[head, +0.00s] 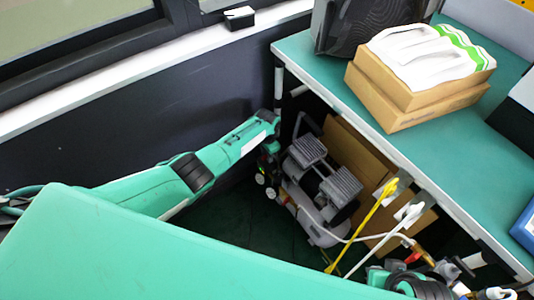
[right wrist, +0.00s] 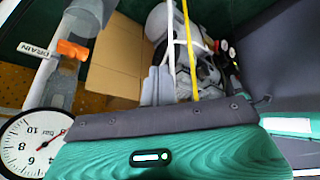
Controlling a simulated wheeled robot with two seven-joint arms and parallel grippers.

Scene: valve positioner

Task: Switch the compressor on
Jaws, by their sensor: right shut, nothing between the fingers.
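The compressor (head: 322,190) stands on the floor under the teal bench, with two grey ribbed heads, a silver tank and small gauges on its left side. It also shows in the right wrist view (right wrist: 185,65), partly hidden by tubes and my own teal housing. I cannot make out its switch. My left gripper (head: 268,160) reaches down beside the compressor's gauges, at their upper left. Its fingers blend into the dark parts there, so I cannot tell contact or opening. My right gripper (head: 420,287) is at the lower right, shut and empty, partly hidden among the fittings.
Yellow (head: 370,225) and white (head: 392,235) tubes slant in front of the compressor. Cardboard (head: 360,160) stands behind it. The bench (head: 335,80) overhangs it. A pressure gauge (right wrist: 35,142) and an orange drain valve handle (right wrist: 72,49) are close to my right wrist camera.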

